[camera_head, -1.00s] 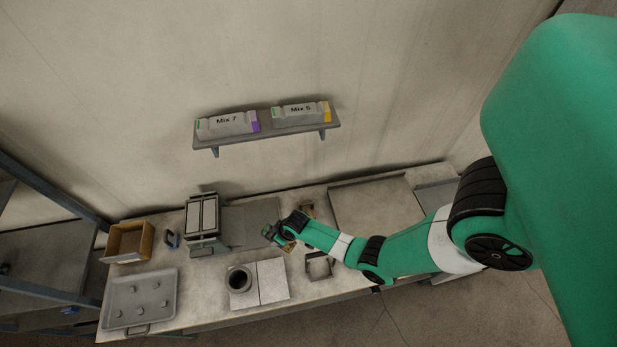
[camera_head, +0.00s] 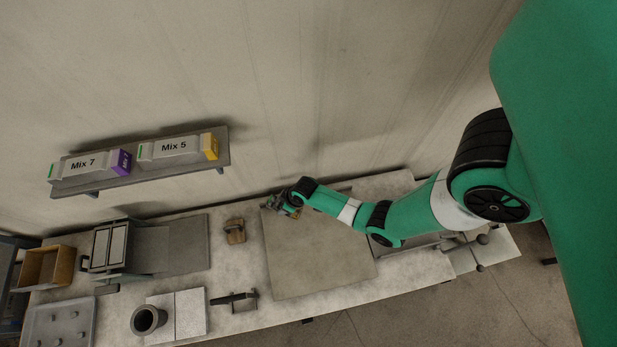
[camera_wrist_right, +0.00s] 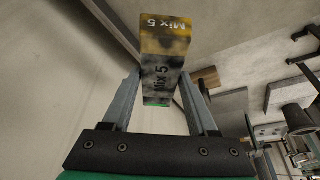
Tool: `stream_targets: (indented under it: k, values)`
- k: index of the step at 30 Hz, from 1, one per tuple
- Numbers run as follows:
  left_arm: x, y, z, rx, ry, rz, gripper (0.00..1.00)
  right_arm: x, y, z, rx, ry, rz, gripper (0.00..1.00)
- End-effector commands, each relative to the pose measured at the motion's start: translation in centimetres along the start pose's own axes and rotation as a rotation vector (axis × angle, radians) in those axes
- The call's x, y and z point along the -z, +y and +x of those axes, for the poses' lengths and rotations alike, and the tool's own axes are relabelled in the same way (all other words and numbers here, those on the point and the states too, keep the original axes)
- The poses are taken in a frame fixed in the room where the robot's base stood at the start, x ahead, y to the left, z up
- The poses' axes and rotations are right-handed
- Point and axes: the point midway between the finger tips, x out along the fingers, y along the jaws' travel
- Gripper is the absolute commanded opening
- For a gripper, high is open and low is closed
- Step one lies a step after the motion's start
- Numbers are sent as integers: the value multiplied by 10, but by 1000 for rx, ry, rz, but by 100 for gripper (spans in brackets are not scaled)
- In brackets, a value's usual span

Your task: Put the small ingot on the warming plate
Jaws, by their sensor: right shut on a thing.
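My right gripper (camera_head: 283,205) is over the far left corner of a large flat plate (camera_head: 325,262) on the bench. In the right wrist view its fingers (camera_wrist_right: 160,78) are shut on a dirty grey ingot (camera_wrist_right: 160,66) labelled "Mix 5", with yellow and green ends. The head view shows this ingot too small to make out. A darker grey plate (camera_head: 182,246) lies further left, beside a device with two pale panels (camera_head: 110,246). I cannot tell which plate is the warming plate. My left gripper is not in view.
A wall shelf (camera_head: 200,173) bears "Mix 7" (camera_head: 84,164) and "Mix 5" (camera_head: 168,148) bars. A brown block (camera_head: 235,230), a dark tool (camera_head: 236,298), a round pot (camera_head: 149,319), a wooden box (camera_head: 45,266) and a tray (camera_head: 58,330) are on the bench.

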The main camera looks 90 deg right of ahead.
Motion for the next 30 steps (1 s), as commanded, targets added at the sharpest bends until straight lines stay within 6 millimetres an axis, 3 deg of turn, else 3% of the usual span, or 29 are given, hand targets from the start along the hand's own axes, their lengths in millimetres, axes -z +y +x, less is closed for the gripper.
stream_targets:
  k: [9, 15, 23, 30]
  values:
    - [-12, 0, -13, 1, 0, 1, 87, -87, -45, 2, 142, -10, -340, 0]
    - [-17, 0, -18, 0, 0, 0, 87, -129, -68, -8, 222, 13, -538, 0]
    - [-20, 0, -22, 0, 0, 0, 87, -138, -73, -8, 238, 23, -586, 0]
    - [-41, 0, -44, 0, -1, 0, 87, -150, -73, 23, 238, 20, -584, 0]
